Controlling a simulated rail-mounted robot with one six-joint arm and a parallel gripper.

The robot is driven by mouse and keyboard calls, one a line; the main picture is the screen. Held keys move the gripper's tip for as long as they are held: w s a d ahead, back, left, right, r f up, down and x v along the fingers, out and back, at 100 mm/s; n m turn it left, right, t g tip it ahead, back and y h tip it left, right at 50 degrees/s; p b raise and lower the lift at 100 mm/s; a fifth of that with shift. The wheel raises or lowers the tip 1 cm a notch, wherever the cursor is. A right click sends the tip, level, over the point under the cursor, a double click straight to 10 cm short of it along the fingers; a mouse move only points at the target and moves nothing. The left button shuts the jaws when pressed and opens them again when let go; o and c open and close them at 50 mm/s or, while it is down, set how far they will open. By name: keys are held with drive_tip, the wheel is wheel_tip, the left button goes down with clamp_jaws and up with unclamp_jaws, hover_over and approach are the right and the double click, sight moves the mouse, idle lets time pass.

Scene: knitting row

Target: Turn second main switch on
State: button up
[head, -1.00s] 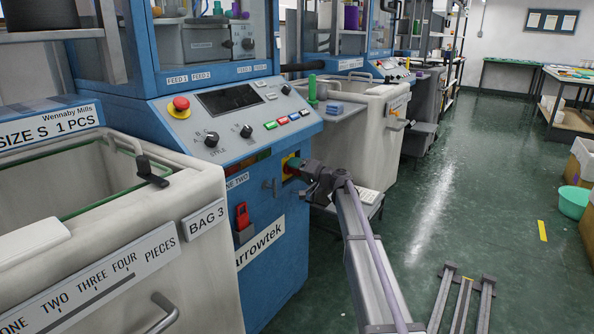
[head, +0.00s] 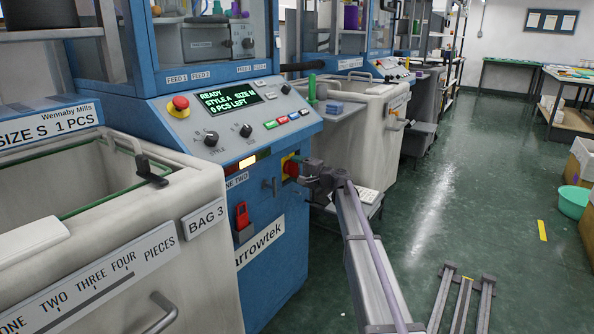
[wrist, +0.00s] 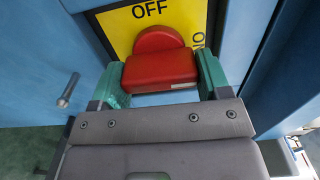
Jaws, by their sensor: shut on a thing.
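The main switch has a red handle (wrist: 160,69) on a yellow plate (wrist: 122,32) marked OFF at the top and ON, seen sideways, at the right. In the head view the red handle (head: 291,168) shows on the blue machine's front. My gripper (head: 301,171) is at the switch. In the wrist view my gripper (wrist: 160,76) has its green fingers on both sides of the red handle and is shut on it.
A white bin (head: 165,265) marked BAG 3 stands at the left. A red emergency button (head: 180,103) and knobs sit on the sloped panel. A small grey handle (wrist: 68,90) sticks out left of the switch. Green floor (head: 480,190) lies open at the right.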

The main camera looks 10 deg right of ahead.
idle(0.3)
drive_tip(key=o, duration=0.6)
drive_tip(key=shift+o, duration=0.2)
drive_tip(key=v, duration=1)
drive_tip(key=shift+s+d, duration=0.25)
drive_tip(key=shift+s, duration=0.1)
